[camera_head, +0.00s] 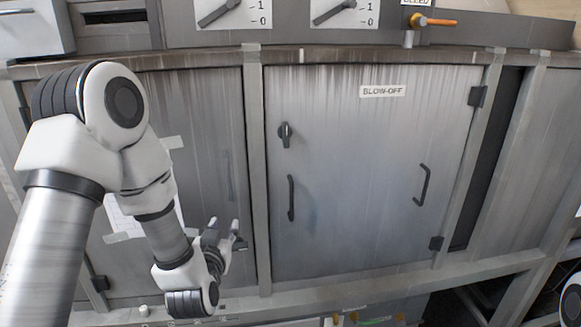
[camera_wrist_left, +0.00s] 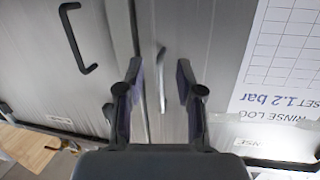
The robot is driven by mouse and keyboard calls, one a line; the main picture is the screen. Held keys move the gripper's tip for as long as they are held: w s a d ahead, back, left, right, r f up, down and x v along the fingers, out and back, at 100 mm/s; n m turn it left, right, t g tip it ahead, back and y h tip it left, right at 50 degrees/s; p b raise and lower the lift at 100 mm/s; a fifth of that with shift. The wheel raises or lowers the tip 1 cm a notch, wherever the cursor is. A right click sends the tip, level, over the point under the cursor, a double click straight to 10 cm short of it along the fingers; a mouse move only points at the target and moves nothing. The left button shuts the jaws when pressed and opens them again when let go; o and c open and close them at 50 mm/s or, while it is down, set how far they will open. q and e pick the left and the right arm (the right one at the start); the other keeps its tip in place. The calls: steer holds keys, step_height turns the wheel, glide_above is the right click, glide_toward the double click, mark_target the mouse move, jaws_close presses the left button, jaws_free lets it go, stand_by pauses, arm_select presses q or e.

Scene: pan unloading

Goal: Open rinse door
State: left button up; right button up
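The rinse door is the grey metal door (camera_head: 205,105) on the left in the head view, partly hidden behind my left arm. A thin vertical handle (camera_head: 230,175) shows near its right edge. In the left wrist view the handle (camera_wrist_left: 161,75) stands out between my fingers, beyond their tips. My left gripper (camera_head: 225,232) is in front of the door's lower right part in the head view. The left wrist view shows its two fingers (camera_wrist_left: 158,85) apart, with nothing held. I cannot tell whether a finger touches the handle. My right gripper is not in view.
A blow-off door (camera_head: 350,150) with a dark knob (camera_head: 285,134) and two black handles is right of the metal post (camera_head: 257,170). A paper rinse log (camera_wrist_left: 280,60) is on the rinse door. Switch plates (camera_head: 232,12) are above. Part of my right arm shows at lower right.

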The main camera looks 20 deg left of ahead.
arm_select(q)
steer(key=t, duration=0.1)
glide_toward(228, 175)
steer(key=w, duration=0.3)
steer(key=n+p, duration=0.1)
steer(key=p+x, duration=0.1)
steer(key=x, duration=0.3)
steer(key=a+p+x, duration=0.1)
steer(key=p+x, duration=0.1)
steer(key=x, duration=0.1)
steer(key=shift+w+a, duration=0.15)
steer(key=shift+w, duration=0.05)
steer(key=shift+s, duration=0.1)
jaws_close()
